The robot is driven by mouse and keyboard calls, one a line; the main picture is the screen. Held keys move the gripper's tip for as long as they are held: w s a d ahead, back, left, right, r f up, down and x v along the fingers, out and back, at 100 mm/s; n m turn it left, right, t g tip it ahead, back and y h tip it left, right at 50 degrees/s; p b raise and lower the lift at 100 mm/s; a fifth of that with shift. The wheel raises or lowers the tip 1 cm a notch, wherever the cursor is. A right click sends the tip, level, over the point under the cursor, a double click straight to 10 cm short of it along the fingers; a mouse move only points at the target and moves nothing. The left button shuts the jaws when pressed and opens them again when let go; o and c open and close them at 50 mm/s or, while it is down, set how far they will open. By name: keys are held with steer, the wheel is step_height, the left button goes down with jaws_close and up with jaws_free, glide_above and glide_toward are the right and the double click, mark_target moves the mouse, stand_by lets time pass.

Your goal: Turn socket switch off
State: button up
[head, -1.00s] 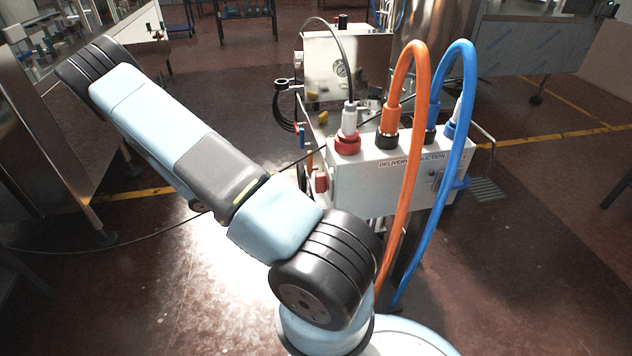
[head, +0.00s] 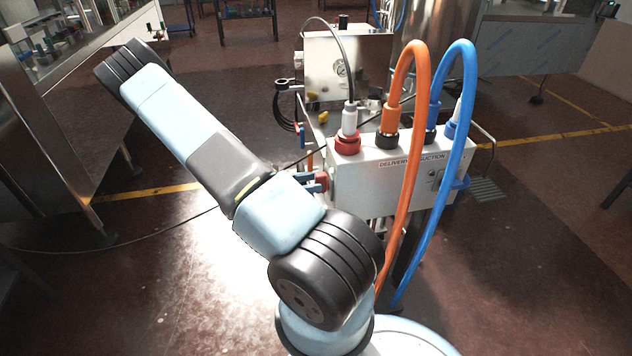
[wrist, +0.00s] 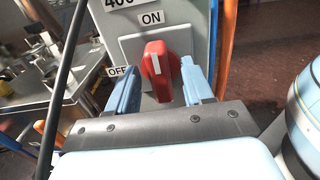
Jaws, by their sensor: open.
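The red socket switch (wrist: 160,72) sits on a light plate on the grey panel in the wrist view. ON is printed above it and OFF to its lower left; its white mark points up toward ON. My gripper (wrist: 160,86) is open, with one blue finger on each side of the red knob. I cannot tell whether either finger touches it. In the head view the switch (head: 322,180) shows on the left side of the white socket box (head: 375,182), with my gripper's blue fingertips (head: 312,182) at it.
A grey-and-red plug (head: 348,122) with a black cable stands on top of the box. An orange hose (head: 411,150) and a blue hose (head: 468,110) loop in front of and beside it. A steel machine (head: 345,65) stands behind.

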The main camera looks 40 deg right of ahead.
steer(key=shift+s+d, duration=0.35)
steer(key=shift+d, duration=0.25)
steer(key=shift+c, duration=0.2)
